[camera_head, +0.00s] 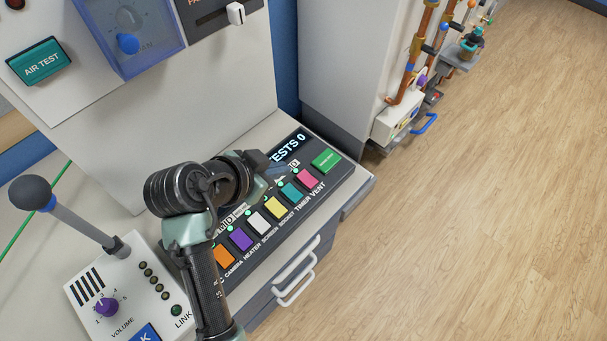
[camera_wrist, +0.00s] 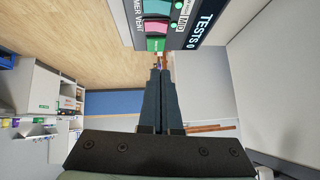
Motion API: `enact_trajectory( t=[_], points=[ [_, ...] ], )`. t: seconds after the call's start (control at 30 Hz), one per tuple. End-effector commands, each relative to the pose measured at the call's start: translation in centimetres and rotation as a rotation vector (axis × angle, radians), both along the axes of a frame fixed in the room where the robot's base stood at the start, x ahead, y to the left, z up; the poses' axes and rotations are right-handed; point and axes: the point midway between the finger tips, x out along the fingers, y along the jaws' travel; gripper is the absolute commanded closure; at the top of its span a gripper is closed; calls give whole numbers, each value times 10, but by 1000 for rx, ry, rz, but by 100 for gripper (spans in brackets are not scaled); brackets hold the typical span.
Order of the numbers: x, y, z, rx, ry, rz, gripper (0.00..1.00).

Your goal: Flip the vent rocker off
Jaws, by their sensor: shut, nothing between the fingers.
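The vent rocker (camera_head: 308,179) is the pink one near the right end of the row of coloured rockers, above the word VENT. It also shows in the wrist view (camera_wrist: 156,26), upper middle, with a small green lamp (camera_wrist: 174,25) beside it. Which way it is tipped is too small to tell. My gripper (camera_head: 277,170) is over the rocker panel, left of the pink rocker in the head view. In the wrist view its fingers (camera_wrist: 160,72) are together and empty, with their tips below the pink rocker in the picture. I see no contact with it.
A teal rocker (camera_head: 290,192) sits beside the pink one on its left, and a green button (camera_head: 326,160) on its right. A display (camera_head: 289,146) reads TESTS 0. A lever (camera_head: 75,215) stands at the left. Open floor lies right.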

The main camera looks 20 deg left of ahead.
Motion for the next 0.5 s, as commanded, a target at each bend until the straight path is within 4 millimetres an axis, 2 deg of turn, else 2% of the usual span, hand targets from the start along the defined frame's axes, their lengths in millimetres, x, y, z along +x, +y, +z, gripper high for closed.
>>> enact_trajectory(
  t=[0.33,0.5],
  points=[
    [1,-1,0,-1,0,-1,100],
    [13,-4,-13,-2,2,-4,100]
  ],
)
